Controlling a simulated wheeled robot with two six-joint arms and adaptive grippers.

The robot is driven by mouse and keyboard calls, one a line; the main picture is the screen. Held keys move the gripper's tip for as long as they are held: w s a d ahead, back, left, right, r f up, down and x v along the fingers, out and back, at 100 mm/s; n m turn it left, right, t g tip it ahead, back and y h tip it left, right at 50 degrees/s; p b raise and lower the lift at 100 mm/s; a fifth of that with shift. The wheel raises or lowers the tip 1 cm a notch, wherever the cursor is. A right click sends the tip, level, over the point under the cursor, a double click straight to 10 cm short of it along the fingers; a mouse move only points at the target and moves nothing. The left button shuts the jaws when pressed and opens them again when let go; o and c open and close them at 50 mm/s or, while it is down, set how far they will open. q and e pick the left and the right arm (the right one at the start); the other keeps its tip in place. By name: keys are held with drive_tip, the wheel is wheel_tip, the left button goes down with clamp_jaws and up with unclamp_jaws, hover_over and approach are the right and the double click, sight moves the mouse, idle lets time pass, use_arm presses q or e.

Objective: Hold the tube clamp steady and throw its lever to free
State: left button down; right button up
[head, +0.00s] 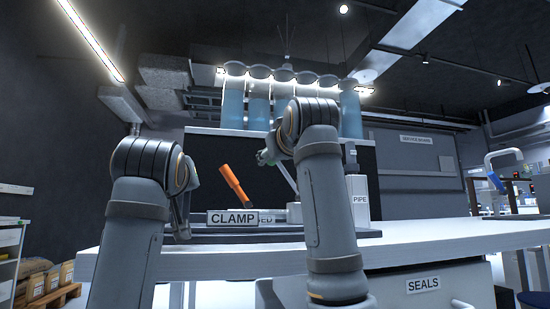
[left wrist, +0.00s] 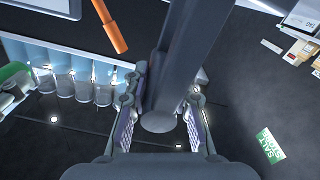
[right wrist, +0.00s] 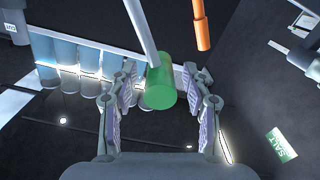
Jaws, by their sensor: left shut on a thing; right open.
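My left gripper (left wrist: 160,115) is shut on a thick grey bar (left wrist: 190,50) with a rounded end, apparently the tube clamp's holding handle. In the head view this gripper (head: 182,228) is left of the CLAMP label (head: 233,218), and the bar is mostly hidden. A thin grey lever (right wrist: 140,28) ends in a green grip (right wrist: 161,82). My right gripper (right wrist: 163,110) is open, with the green grip between its fingers, though contact is not clear. The lever (head: 285,176) leans up to the left in the head view, its lower end partly hidden by my right arm.
An orange handle (head: 234,184) stands tilted behind the CLAMP label, between my arms. A grey post labelled PIPE (head: 359,190) stands to the right. Several blue tubes (head: 257,105) hang behind the dark panel. The white worktop (head: 455,235) is clear at right.

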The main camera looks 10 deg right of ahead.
drive_tip(key=shift+w+f, duration=0.1)
drive_tip(key=shift+w, duration=0.4)
clamp_jaws()
